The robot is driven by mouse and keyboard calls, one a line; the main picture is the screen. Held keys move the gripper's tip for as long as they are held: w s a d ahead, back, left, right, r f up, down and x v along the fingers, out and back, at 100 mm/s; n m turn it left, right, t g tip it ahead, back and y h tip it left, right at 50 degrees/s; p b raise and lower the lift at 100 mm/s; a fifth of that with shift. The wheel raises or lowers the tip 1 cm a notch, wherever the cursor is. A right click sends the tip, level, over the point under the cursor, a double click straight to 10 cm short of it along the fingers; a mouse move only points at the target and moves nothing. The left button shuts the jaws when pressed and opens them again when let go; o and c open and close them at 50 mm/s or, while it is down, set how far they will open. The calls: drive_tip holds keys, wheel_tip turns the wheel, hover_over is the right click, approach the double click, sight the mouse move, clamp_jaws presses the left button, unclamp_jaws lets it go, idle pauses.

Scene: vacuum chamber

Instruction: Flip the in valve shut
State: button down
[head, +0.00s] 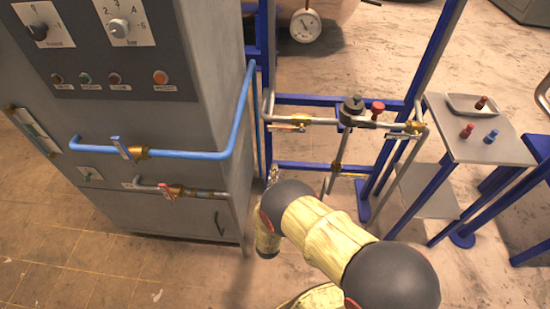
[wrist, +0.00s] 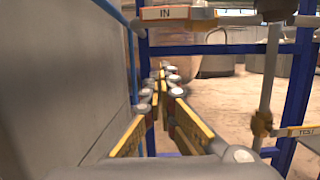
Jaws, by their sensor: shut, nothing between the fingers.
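The in valve shows at the top of the wrist view, its lever (wrist: 172,14) marked "IN" on a white plate with orange ends. The lever lies roughly level, along the pipe. In the head view my gripper (head: 273,173) is below the valve, largely hidden by my wrist.
A grey cabinet (head: 145,105) with a blue pipe (head: 190,154) stands close on the left. Blue frame posts (head: 431,50) surround the pipework. A second labelled lever (wrist: 300,132) is at lower right in the wrist view. A side table (head: 482,145) with small knobs stands right.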

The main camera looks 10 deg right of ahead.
sight(286, 130)
drive_tip(key=w+d+r+b, duration=0.2)
drive_tip(key=w+r+b, duration=0.1)
drive_tip(key=w+r, duration=0.3)
drive_tip(key=shift+w+d+b, duration=0.35)
drive_tip(key=shift+w+d, duration=0.05)
drive_tip(key=shift+w, duration=0.8)
drive_tip(key=shift+s+a+r, duration=0.1)
drive_tip(key=shift+a+r, duration=0.05)
drive_tip(key=shift+r, duration=0.1)
